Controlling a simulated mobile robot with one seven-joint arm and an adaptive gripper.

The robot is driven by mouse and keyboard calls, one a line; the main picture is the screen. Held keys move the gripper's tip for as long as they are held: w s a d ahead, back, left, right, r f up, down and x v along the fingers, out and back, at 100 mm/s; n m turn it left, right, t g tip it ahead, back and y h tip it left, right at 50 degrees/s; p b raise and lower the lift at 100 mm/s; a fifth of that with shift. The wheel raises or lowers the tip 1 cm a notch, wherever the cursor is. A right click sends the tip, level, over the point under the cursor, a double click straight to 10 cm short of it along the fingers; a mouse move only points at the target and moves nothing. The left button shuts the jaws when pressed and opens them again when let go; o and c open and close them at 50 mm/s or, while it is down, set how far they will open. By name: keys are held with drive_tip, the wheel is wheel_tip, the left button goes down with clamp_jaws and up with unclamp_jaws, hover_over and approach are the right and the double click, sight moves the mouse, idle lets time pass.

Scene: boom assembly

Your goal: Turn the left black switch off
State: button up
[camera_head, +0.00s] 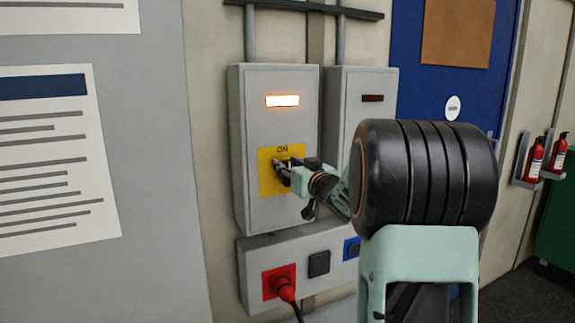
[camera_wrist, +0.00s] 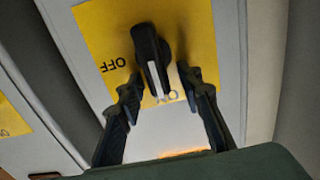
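The left grey box (camera_head: 245,120) has a lit lamp (camera_head: 283,101) and a yellow plate (camera_head: 267,182) marked ON at its top. The wrist view shows its black switch (camera_wrist: 147,45) on the yellow plate (camera_wrist: 195,30), with OFF to the left and ON below. The switch's white line points down toward ON. My gripper (camera_head: 284,172) is at this plate in the head view and hides most of the switch. In the wrist view my gripper (camera_wrist: 160,80) is open, one finger on each side of the switch's lower end, with small gaps visible.
A second grey box (camera_head: 345,105) with a dark lamp (camera_head: 372,98) stands to the right, partly hidden by my arm. Below, a grey socket box (camera_head: 300,250) holds a red plug (camera_head: 285,289) with a cable. Fire extinguishers (camera_head: 535,157) hang at the far right.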

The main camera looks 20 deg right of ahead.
drive_tip(key=shift+c, duration=0.5)
clamp_jaws()
